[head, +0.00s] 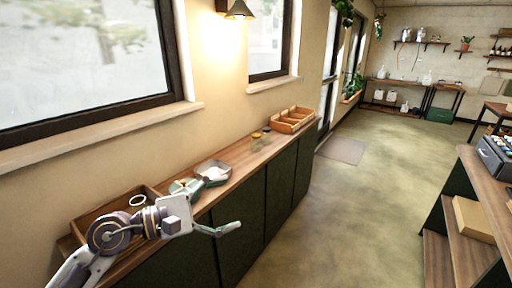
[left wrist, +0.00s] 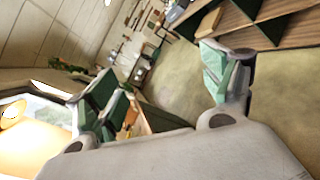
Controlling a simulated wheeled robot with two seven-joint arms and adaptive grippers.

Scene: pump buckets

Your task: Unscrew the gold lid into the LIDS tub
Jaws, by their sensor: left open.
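My left gripper (head: 231,203) is over the front edge of the counter, its fingers pointing right, open and empty. In the left wrist view my left gripper (left wrist: 168,92) has its two green-padded fingers wide apart with nothing between them. A small jar with a yellowish, gold-looking top (head: 256,136) stands on the counter, beyond the fingers and apart from them. A round greyish tub (head: 213,167) with something pale inside stands nearer, partly hidden behind my gripper. I cannot read a label on it. My right gripper is not in view.
A second small dark jar (head: 266,130) stands beside the first. A divided wooden crate (head: 291,120) sits farther along the counter (head: 240,160). A wooden tray (head: 88,222) is partly behind my left arm.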

